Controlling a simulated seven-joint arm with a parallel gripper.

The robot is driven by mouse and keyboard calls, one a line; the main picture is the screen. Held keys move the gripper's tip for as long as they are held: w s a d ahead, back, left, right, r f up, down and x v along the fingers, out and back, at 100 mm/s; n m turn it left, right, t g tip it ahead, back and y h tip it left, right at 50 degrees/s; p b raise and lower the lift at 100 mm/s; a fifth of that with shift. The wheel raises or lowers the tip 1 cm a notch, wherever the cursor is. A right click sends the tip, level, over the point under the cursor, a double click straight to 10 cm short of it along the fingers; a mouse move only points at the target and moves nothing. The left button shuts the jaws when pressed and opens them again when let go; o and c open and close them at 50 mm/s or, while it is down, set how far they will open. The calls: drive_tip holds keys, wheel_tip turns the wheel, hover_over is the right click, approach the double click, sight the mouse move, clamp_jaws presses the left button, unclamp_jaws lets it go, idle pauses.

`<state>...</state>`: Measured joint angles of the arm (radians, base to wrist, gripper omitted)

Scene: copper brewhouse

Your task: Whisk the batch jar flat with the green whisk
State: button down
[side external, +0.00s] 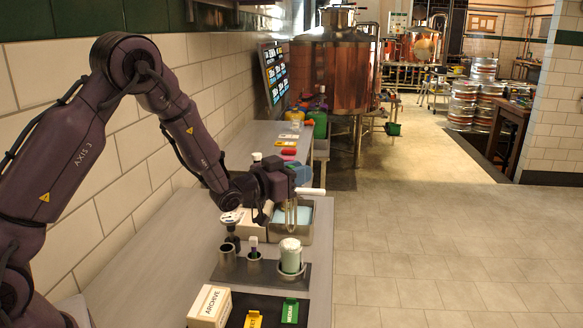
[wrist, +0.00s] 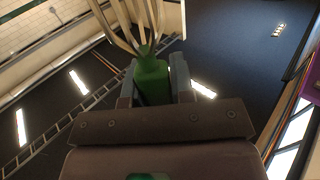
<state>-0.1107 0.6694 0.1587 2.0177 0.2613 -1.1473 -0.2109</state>
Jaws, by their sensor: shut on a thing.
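My gripper (wrist: 157,85) is shut on the green handle of the whisk (wrist: 152,77); in the wrist view its wire loops fan out toward the top edge. In the side view my gripper (side external: 290,178) is above the steel basin, and wire loops show just below it. A jar (side external: 290,257) with pale green-white contents, which looks like the batch jar, stands upright in the right holder of the rack. The whisk is apart from the jar, behind it. The jar is not visible in the wrist view.
The grey rack (side external: 275,273) also holds a steel cup (side external: 227,260) and a small capped vial (side external: 254,247). The steel basin (side external: 305,233) holds pale blue liquid. An ARCHIVE box (side external: 209,306), a yellow card (side external: 253,319) and a green card (side external: 290,311) lie in front.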

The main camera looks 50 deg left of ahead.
wheel_tip(320, 180, down, 11)
drive_tip(key=shift+r, duration=0.15)
idle(0.8)
idle(0.4)
